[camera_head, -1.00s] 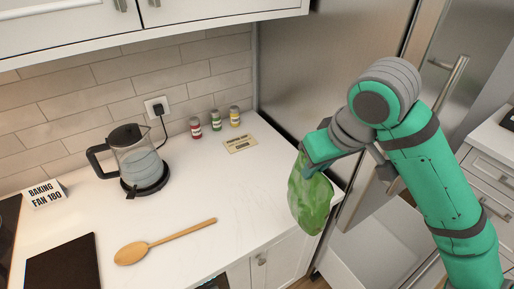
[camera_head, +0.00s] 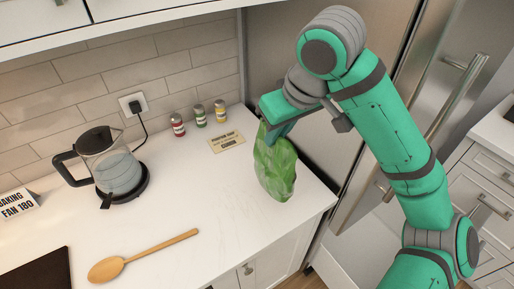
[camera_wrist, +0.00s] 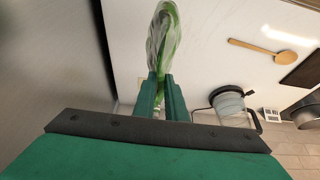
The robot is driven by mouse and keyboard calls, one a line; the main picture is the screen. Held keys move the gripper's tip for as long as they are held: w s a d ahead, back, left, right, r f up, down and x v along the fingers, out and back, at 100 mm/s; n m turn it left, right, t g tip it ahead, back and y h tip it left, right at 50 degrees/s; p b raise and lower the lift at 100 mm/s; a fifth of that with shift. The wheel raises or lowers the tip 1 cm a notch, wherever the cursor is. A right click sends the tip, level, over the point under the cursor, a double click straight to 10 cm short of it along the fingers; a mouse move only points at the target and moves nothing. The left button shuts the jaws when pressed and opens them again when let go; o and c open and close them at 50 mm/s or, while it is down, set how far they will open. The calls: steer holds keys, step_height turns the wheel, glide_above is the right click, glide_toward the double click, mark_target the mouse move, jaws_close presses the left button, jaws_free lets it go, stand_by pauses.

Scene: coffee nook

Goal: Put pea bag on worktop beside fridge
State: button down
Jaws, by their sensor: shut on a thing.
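The green pea bag (camera_head: 274,170) hangs from my gripper (camera_head: 278,128) over the right end of the white worktop (camera_head: 232,197), beside the fridge (camera_head: 410,90). My gripper is shut on the top of the bag. In the wrist view the bag (camera_wrist: 163,42) extends out from between the two fingers (camera_wrist: 162,95). I cannot tell whether the bag's lower end touches the worktop. My arm hides part of the fridge front.
A glass kettle (camera_head: 118,168), several small jars near the wall such as the red one (camera_head: 178,126), a small card (camera_head: 227,142) and a wooden spoon (camera_head: 143,255) lie left of the bag. The worktop between spoon and bag is clear.

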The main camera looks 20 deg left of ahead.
mark_target(258, 149)
steer(key=w+a+f, duration=0.1)
steer(key=f, duration=0.1)
steer(key=w+a+f, duration=0.1)
steer(key=a+f, duration=0.1)
steer(key=w+a+f, duration=0.1)
steer(key=a+f, duration=0.1)
steer(key=shift+w+a+f, duration=0.15)
steer(key=shift+w+f, duration=0.1)
steer(key=shift+f, duration=1.55)
steer(key=c, duration=1.8)
jaws_free()
steer(key=shift+f, duration=0.1)
steer(key=v, duration=1.2)
steer(key=shift+a, duration=0.1)
